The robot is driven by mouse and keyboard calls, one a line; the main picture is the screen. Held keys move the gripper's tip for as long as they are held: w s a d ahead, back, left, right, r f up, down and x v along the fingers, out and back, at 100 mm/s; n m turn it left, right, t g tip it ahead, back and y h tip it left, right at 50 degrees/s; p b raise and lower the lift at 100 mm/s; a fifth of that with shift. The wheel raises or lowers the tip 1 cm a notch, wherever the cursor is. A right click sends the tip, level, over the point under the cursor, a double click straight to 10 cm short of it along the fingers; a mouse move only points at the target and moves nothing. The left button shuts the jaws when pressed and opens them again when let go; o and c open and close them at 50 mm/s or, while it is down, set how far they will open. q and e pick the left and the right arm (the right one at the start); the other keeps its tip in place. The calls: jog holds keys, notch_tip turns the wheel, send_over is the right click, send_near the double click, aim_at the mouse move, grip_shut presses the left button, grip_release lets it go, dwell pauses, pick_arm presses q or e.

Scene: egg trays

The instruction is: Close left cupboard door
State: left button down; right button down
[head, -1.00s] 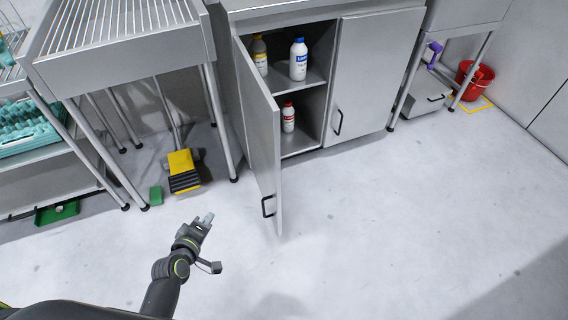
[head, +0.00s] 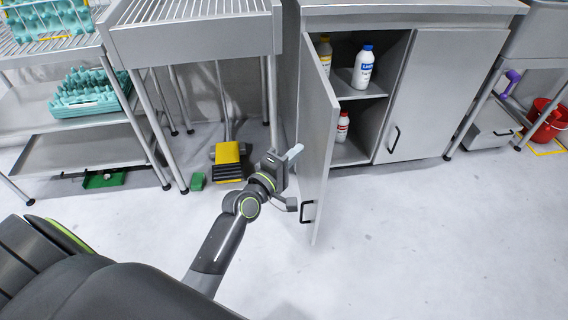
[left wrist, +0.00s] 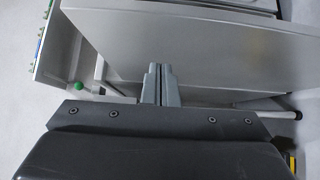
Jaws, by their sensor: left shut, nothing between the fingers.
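The left cupboard door (head: 318,135) stands wide open, swung out toward me, with a black handle (head: 307,211) low on its face. The cupboard's right door (head: 425,95) is shut. My left gripper (head: 292,153) is shut and empty, at the outer face of the left door, above the handle. In the left wrist view the shut fingers (left wrist: 160,84) point at a grey panel (left wrist: 210,45), which looks like the door. I cannot tell whether they touch it. My right gripper is not in view.
Bottles stand on the cupboard shelves, among them one with a blue cap (head: 363,68) and one with a red label (head: 342,128). A steel rack table (head: 195,40) stands left of the cupboard, with a yellow-and-black item (head: 228,160) on the floor below. The floor in front is clear.

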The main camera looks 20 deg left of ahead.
aim_at(324, 139)
pick_arm(q)
jog(key=shift+w+d, duration=1.9)
jog(key=shift+w, duration=0.2)
